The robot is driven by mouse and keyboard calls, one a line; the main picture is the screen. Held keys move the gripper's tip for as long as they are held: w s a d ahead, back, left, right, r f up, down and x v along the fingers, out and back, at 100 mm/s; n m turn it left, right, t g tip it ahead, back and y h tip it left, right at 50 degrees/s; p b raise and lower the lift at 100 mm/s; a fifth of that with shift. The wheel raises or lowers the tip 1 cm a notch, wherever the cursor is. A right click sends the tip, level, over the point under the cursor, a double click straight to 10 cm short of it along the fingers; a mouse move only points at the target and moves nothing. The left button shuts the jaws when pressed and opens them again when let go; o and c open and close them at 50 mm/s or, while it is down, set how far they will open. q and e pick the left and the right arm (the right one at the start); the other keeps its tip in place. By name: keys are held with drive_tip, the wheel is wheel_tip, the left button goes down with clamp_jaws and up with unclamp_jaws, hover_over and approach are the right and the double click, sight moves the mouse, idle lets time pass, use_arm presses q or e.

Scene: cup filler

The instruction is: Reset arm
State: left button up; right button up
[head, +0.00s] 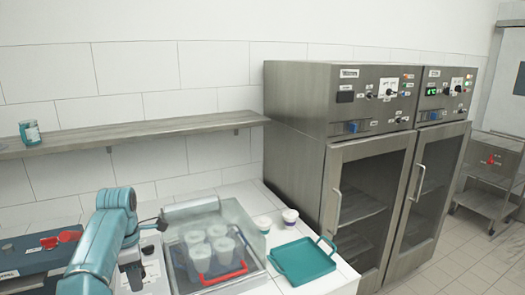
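My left arm, teal and grey, comes in from the lower left and bends over at the left of the counter. My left gripper (160,222) shows only as a small dark part beside the clear-walled bin, and I cannot tell whether its fingers are open or shut. No held thing is visible at it. My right gripper is not in view. Several translucent cups (198,237) stand inside the bin (252,240), with a red handle-like bar (224,274) in front of them.
A teal tray (302,260) and two small lidded cups (290,217) (262,224) are on the white counter right of the bin. Steel cabinets (300,130) stand at right. A wall shelf (180,126) holds a jar (30,133). A dark box with red parts (69,236) is at left.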

use_arm(q)
drive_tip(key=s+d+f+m+g+h+b, duration=0.1)
drive_tip(key=s+d+f+m, duration=0.2)
drive_tip(key=f, duration=0.7)
drive_tip(key=s+d+f+m+g+b, duration=0.2)
drive_tip(key=s+d+f, duration=0.25)
drive_tip(key=f, duration=0.45)
drive_tip(key=s+d+f+m+g+h+b, duration=0.1)
drive_tip(key=s+d+f+m, duration=0.2)
drive_tip(key=f, duration=0.7)
drive_tip(key=s+d+f+m+t+h, duration=0.1)
drive_tip(key=s+d+f+m, duration=0.3)
drive_tip(key=s, duration=0.6)
drive_tip(key=s+d+f+m+t+h, duration=0.1)
drive_tip(key=s+d+f+m+t, duration=0.2)
drive_tip(key=s+m, duration=0.6)
drive_tip(key=shift+s+d+f+m+t+b, duration=0.35)
drive_tip(key=shift+s+d+f, duration=0.2)
drive_tip(key=shift+s+d, duration=0.45)
